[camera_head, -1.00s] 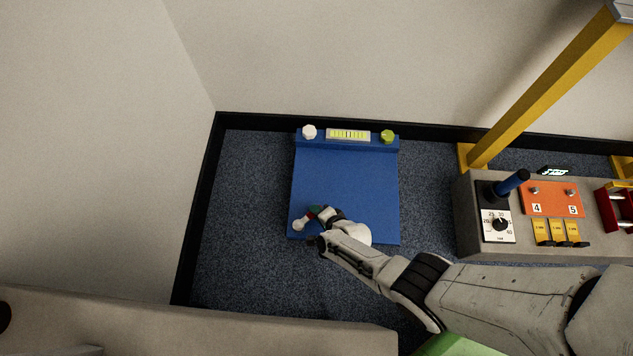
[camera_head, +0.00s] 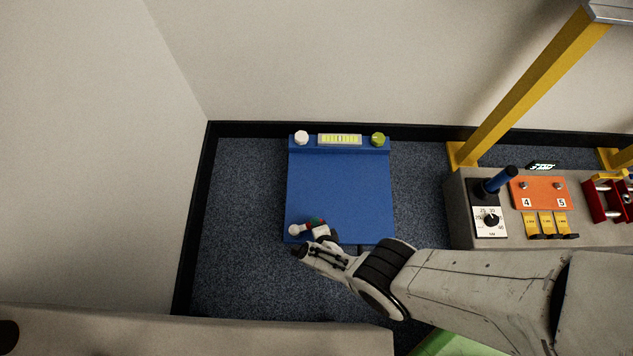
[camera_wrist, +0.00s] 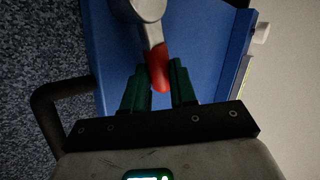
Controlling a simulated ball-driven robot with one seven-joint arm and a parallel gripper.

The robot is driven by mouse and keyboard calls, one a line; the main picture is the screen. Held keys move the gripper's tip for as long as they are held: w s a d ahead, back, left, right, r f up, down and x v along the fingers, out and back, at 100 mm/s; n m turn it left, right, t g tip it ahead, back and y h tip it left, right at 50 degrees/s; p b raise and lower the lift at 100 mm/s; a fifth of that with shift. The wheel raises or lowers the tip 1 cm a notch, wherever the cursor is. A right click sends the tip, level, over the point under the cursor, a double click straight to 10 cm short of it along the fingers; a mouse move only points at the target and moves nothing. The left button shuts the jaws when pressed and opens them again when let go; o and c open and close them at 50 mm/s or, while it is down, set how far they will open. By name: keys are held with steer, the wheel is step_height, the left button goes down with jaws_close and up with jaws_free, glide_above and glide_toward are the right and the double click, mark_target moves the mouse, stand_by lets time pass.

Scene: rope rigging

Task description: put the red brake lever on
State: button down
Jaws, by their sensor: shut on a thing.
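The brake lever has a pale grey shaft with a round end (camera_head: 294,230) and a red grip, which shows in the wrist view (camera_wrist: 158,68). It lies over the near left corner of the blue panel (camera_head: 340,190). My gripper (camera_head: 313,222) has its dark green fingers on either side of the red grip; they also show in the wrist view (camera_wrist: 160,88). My gripper is shut on the lever's red grip. My wrist hides part of the panel's near edge.
A white knob (camera_head: 301,138), a yellow-green gauge (camera_head: 340,139) and a green knob (camera_head: 378,139) are along the panel's back.

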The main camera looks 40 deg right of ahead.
steer(key=shift+s, duration=0.1)
stand_by(0.3)
steer(key=c, duration=1.2)
jaws_free()
steer(key=shift+a+r, duration=0.1)
steer(key=p+v, duration=0.5)
steer(key=v, duration=0.1)
steer(key=shift+r+p, duration=0.2)
steer(key=shift+p, duration=0.15)
steer(key=shift+s+a+r+p, duration=0.2)
steer(key=shift+s+r+p, duration=0.15)
steer(key=shift+s, duration=0.25)
steer(key=shift+w, duration=0.1)
